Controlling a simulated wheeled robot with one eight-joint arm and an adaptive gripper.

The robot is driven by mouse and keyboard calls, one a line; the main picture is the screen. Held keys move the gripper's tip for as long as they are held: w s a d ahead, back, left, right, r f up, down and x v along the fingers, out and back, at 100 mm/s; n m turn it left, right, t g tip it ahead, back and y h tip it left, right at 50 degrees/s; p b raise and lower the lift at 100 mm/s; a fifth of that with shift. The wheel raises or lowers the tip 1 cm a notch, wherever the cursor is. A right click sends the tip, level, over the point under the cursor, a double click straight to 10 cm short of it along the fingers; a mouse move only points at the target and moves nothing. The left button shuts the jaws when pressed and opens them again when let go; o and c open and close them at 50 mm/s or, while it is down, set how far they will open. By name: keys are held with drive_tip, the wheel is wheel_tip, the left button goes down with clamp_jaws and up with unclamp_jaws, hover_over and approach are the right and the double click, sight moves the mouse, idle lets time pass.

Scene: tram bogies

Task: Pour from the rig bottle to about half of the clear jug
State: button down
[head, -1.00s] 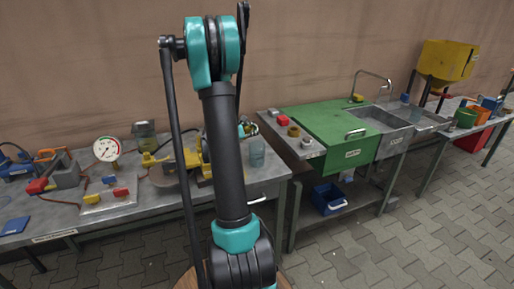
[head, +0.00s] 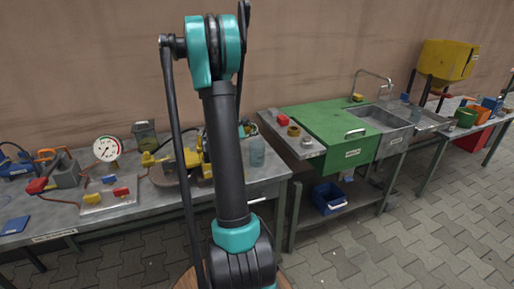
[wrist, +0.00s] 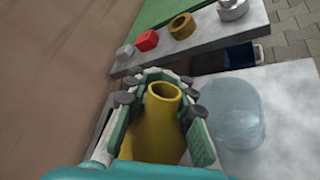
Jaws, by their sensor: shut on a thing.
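In the wrist view my gripper (wrist: 163,105) is shut around a yellow bottle (wrist: 155,130), the rig bottle, with its open neck facing up the picture. The clear jug (wrist: 228,112) stands to the right of the bottle on the grey bench top, apart from it. In the head view the jug (head: 257,152) stands near the right end of the left bench, just right of my arm. My arm hides most of the gripper and bottle there. I cannot tell the liquid level in either vessel.
Beyond a gap stands a bench with a red block (wrist: 147,40), a brass ring (wrist: 182,25) and a green cover (head: 325,125). A yellow machine (head: 196,158) and a gauge (head: 107,149) are on the left bench. A blue crate (head: 330,199) sits low.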

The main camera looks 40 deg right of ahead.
drive_tip(key=shift+w+r+m+t+y+p, duration=0.1)
drive_tip(key=shift+m+t+y+p, duration=0.25)
drive_tip(key=shift+m, duration=0.3)
drive_tip(key=shift+w+r+m+t+y+p, duration=0.15)
drive_tip(key=shift+m+t+p, duration=0.25)
drive_tip(key=shift+m, duration=0.25)
idle(4.0)
drive_tip(key=shift+s+f+m, duration=0.35)
drive_tip(key=shift+f+m, duration=0.05)
drive_tip(key=shift+f, duration=0.05)
idle(1.3)
